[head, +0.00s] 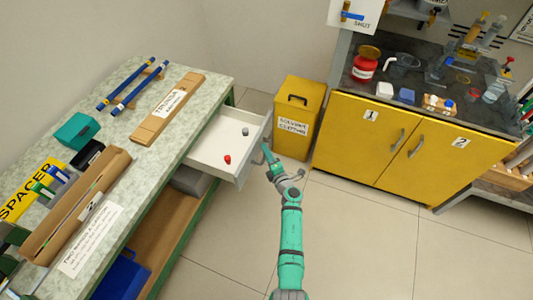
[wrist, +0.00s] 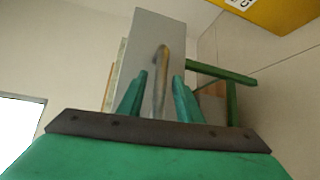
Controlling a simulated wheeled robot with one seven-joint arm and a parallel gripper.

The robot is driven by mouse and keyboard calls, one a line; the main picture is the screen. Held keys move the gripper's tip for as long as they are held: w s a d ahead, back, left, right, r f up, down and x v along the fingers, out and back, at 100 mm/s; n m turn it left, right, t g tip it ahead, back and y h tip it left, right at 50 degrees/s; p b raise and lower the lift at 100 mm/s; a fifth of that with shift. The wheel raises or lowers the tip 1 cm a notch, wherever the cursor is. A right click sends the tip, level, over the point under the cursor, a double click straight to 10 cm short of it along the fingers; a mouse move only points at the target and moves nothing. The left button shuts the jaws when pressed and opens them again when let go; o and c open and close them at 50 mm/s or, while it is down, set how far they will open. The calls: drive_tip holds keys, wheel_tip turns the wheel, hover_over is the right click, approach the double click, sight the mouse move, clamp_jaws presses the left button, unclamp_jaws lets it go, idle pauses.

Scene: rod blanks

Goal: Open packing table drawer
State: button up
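The packing table drawer (head: 205,150) stands pulled out from the right side of the packing table (head: 215,82). In the head view a small red piece (head: 227,159) and a small grey piece (head: 245,131) lie in it. My gripper (head: 267,150) is at the drawer's outer front. In the wrist view the grey drawer front (wrist: 140,45) is ahead and its handle (wrist: 162,75) stands between the two fingers of my gripper (wrist: 159,90). The fingers are apart, with a gap showing on both sides of the handle. The handle is hidden or too small to tell in the head view.
A yellow solvent cloths bin (head: 298,120) stands just beyond the drawer. Yellow cupboards (head: 365,140) under a cluttered bench are at the right. The tiled floor (head: 350,240) to the right is clear.

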drive_tip(key=shift+s, duration=0.1)
drive_tip(key=v, duration=1.1)
